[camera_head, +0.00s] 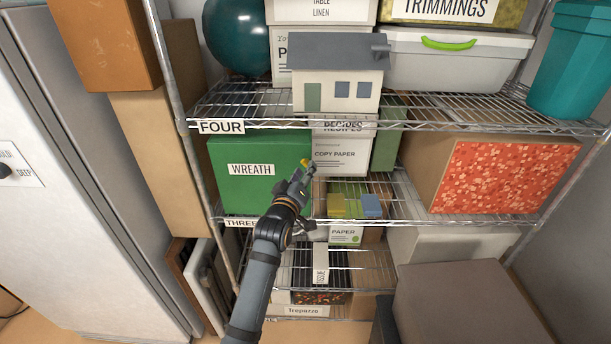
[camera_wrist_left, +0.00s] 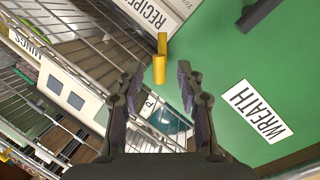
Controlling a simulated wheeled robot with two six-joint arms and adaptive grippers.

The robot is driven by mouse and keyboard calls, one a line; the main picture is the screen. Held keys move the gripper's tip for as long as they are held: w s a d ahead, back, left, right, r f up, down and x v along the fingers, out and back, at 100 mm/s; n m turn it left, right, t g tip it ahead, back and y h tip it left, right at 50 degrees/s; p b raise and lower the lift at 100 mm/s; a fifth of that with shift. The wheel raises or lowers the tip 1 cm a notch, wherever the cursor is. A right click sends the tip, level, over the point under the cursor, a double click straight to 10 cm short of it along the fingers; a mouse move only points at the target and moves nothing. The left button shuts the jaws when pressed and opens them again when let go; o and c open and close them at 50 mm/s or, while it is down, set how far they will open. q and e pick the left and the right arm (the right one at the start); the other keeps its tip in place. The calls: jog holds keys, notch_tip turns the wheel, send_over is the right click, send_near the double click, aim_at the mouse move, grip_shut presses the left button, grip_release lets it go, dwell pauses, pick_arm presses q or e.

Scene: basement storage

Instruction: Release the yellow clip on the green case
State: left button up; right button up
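The green case (camera_head: 225,185) with a WREATH label stands on the middle shelf; its green face (camera_wrist_left: 225,60) fills the right of the wrist view. The yellow clip (camera_head: 305,163) is at the case's upper right edge in the head view, partly hidden by my gripper. In the wrist view the yellow clip (camera_wrist_left: 160,69) shows as two short yellow pieces, just ahead of and between the fingertips. My left gripper (camera_head: 300,177) is open, with its two fingers apart on either side of the clip in the wrist view (camera_wrist_left: 158,85). Contact cannot be told. My right gripper is out of view.
Wire shelving (camera_head: 480,115) surrounds the case, with an upper shelf close above it. A copy paper box (camera_head: 340,157) stands just right of the case. Yellow (camera_head: 336,205) and blue (camera_head: 371,205) blocks sit below right. A small house model (camera_head: 338,88) stands above.

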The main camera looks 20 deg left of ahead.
pick_arm(q)
jog(key=shift+w+a+r, duration=0.1)
jog(key=shift+w, duration=0.8)
grip_shut()
jog(key=m+p, duration=0.2)
jog(key=shift+w+d+r+g+p, duration=0.1)
jog(key=shift+d+r+g+p, duration=0.2)
jog(key=shift+p, duration=0.1)
